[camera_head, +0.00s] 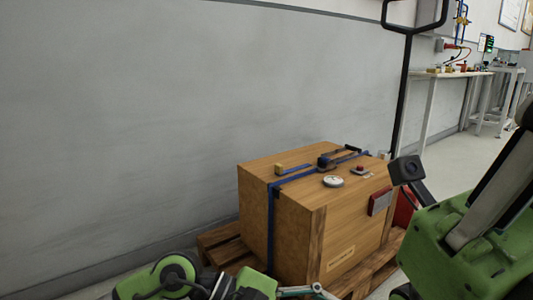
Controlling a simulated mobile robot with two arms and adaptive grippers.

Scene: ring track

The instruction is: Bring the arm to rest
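My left arm, green and black, lies low along the bottom edge of the head view. Its gripper (306,291) is at the bottom, just in front of the pallet and the wooden crate, partly cut off by the frame edge. Its grey finger parts show, but whether they are apart or together is not clear. I see nothing held in it. A large green body with a grey strip fills the right side, and a black block stands beside it. I cannot tell whether these are my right arm. No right fingertips show.
A wooden crate (264,225) with a blue strap (271,230) stands on a wooden pallet (221,240) by the grey wall (150,120). A white disc (333,181) and small items lie on top. A black handle (404,90) rises behind. Workbenches (455,74) stand far right.

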